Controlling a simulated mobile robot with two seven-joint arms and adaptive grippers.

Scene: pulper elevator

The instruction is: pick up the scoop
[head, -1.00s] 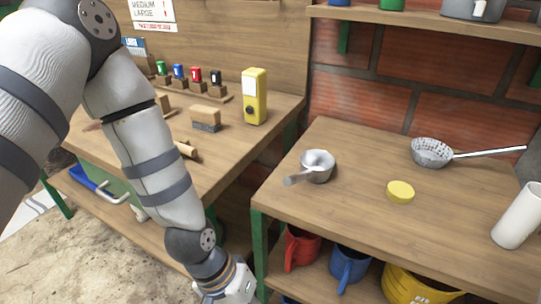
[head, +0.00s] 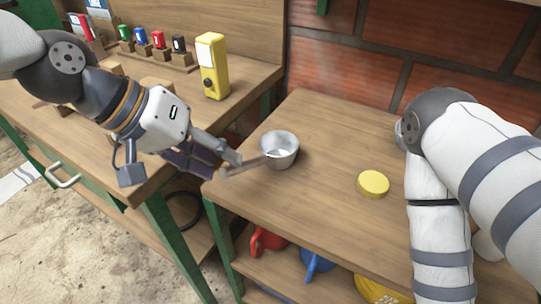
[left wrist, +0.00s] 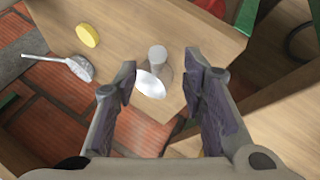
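The scoop is a grey metal cup (head: 279,150) on the right-hand wooden table, near its left edge. Its handle (head: 243,166) sticks out to the left, past the table edge. My left gripper (head: 218,158) is just left of the cup, at the handle. In the left wrist view, the scoop (left wrist: 150,84) and its stubby grey handle show between two spread dark fingers, with gaps to both sides. The left gripper is open, and no grip on the handle shows. My right arm comes in from the right; its gripper is out of view.
A yellow disc (head: 373,184) lies right of the scoop. A yellow box (head: 212,66) stands on the left table, behind my left arm. Red (head: 266,241) and blue (head: 317,261) jugs sit on the shelf below.

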